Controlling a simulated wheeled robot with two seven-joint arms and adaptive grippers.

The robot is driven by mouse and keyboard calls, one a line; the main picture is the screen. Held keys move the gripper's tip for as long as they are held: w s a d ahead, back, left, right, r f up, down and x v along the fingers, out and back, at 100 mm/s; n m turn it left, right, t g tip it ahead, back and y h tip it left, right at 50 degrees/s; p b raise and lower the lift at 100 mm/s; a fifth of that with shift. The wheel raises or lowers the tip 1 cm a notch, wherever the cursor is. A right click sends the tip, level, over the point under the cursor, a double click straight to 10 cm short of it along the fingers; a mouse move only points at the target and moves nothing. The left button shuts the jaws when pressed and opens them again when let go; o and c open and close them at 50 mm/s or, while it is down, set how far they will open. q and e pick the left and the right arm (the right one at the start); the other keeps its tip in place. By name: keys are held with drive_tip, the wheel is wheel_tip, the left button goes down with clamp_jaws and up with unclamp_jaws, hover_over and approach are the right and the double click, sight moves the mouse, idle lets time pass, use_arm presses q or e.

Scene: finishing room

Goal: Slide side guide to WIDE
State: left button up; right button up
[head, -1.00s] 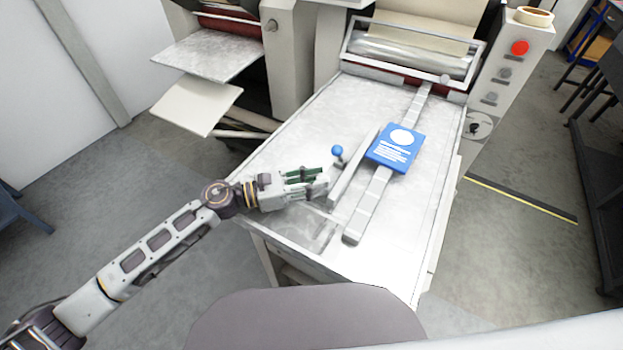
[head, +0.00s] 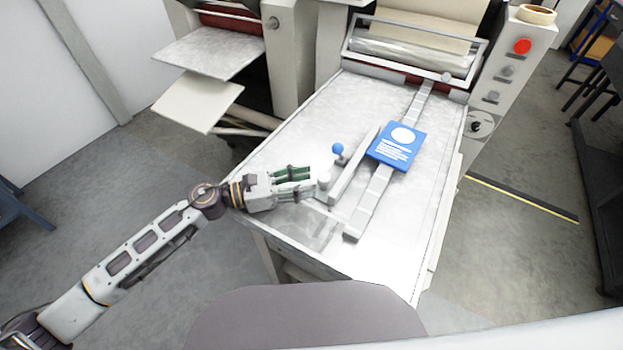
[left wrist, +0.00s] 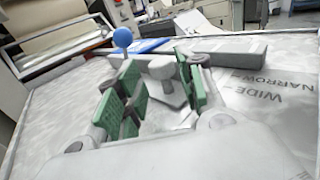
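The side guide (head: 354,168) is a long grey bar on the metal feed table, lying left of the blue printed card (head: 397,147). Its short grey knob (head: 324,180) stands on the guide's near left side; the knob also shows in the left wrist view (left wrist: 162,68). My left gripper (head: 312,181) is open and empty, with its green pads (left wrist: 126,92) apart and the knob visible between and just beyond them. The words WIDE (left wrist: 262,97) and NARROW (left wrist: 268,81) are marked on the table right of the knob in the wrist view. My right gripper is out of view.
A blue ball-topped lever (head: 338,149) stands close beside the guide, beyond my left gripper. A segmented grey strip (head: 368,205) runs along the table under the card. Rollers (head: 412,58) and a control panel with a red button (head: 522,46) stand at the far end.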

use_arm(q)
drive_tip(key=shift+s+a, duration=0.3)
drive_tip(key=shift+a, duration=1.15)
drive_tip(key=shift+s+a, duration=0.35)
drive_tip(key=shift+a, duration=1.1)
drive_tip(key=shift+s+a, duration=0.3)
drive_tip(key=shift+a, duration=1.15)
drive_tip(key=shift+a, duration=0.1)
